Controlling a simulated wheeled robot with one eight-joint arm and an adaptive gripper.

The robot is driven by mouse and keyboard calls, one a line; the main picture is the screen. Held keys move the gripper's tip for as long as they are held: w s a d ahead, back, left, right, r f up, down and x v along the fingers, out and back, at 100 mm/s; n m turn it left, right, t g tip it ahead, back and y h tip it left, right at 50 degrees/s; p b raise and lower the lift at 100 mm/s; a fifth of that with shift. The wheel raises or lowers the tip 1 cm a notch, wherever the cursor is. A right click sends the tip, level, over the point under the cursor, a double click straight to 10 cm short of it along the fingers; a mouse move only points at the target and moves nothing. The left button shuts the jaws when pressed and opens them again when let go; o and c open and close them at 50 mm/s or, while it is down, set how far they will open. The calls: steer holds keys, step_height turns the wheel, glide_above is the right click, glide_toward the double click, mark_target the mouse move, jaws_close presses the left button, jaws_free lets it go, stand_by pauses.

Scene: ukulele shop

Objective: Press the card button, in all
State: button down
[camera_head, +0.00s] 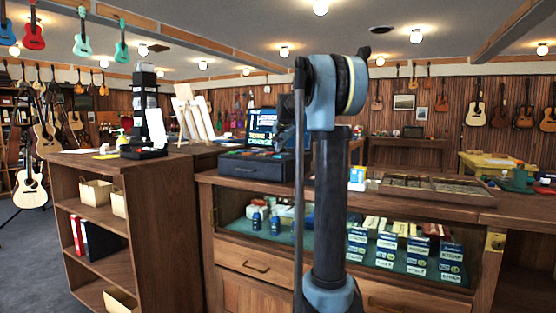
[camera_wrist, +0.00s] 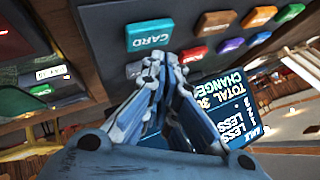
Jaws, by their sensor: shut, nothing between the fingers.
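The teal button labelled CARD (camera_wrist: 148,36) is on the dark panel of the cash register and shows in full in the wrist view. My gripper (camera_wrist: 163,62) is shut and empty. Its fingertips appear just below the CARD button in the wrist picture, partly over a grey button (camera_wrist: 134,70). I cannot tell whether they touch the panel. In the head view the register (camera_head: 253,166) sits on the counter, left of my arm, with small coloured buttons on top.
A blue screen (camera_wrist: 222,105) showing TOTAL and CHANGE stands close to the fingers. A glass-fronted counter (camera_head: 230,259) runs below the register. A card stand (camera_head: 148,120) is at the left.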

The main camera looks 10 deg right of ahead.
steer(key=shift+r, duration=2.5)
steer(key=s+f+n+g, duration=0.2)
steer(key=s+f+n, duration=0.1)
steer(key=s+f, duration=1)
steer(key=s+f+n+g, duration=0.2)
steer(key=s+f, duration=1.2)
steer(key=s, duration=1)
steer(key=s+f+n+g, duration=0.3)
steer(key=s+f, duration=1)
steer(key=s, duration=0.6)
steer(key=shift+s+a+f+n, duration=0.3)
steer(key=shift+a+n, duration=0.15)
steer(key=shift+n, duration=0.15)
steer(key=shift+w, duration=0.1)
steer(key=shift+w+f, duration=0.2)
steer(key=shift+w, duration=0.2)
